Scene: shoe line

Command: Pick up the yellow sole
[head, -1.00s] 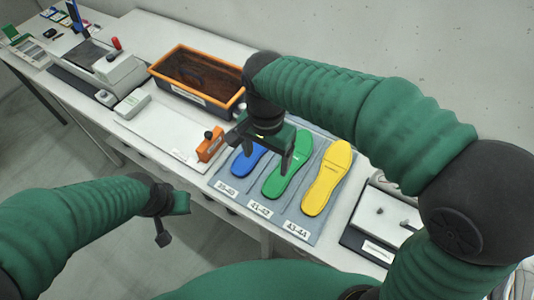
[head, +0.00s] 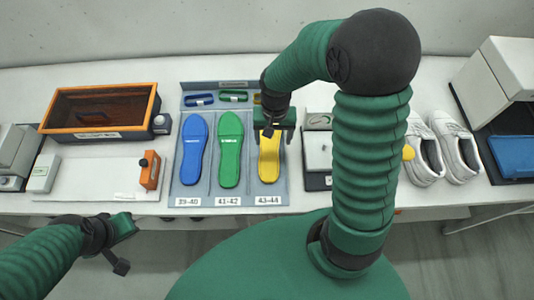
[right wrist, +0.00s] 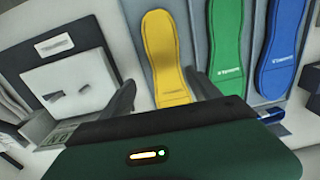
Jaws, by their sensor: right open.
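The yellow sole (head: 269,165) lies in the right slot of the grey-blue tray (head: 230,200), above the label 43-44. My right gripper (head: 271,136) is open and empty over its upper end, hiding that part in the head view. In the right wrist view the yellow sole (right wrist: 168,55) runs between the two spread fingers (right wrist: 162,92), its near end close to the gripper body. I cannot tell the height gap. My left gripper (head: 122,246) is off the table's front edge, at lower left; its jaws do not show clearly.
A green sole (head: 230,150) and a blue sole (head: 194,150) lie in the neighbouring slots. An orange-rimmed bin (head: 100,90) and an orange device (head: 150,170) stand left. A white-topped device (head: 318,150) and white shoes (head: 455,150) are to the right.

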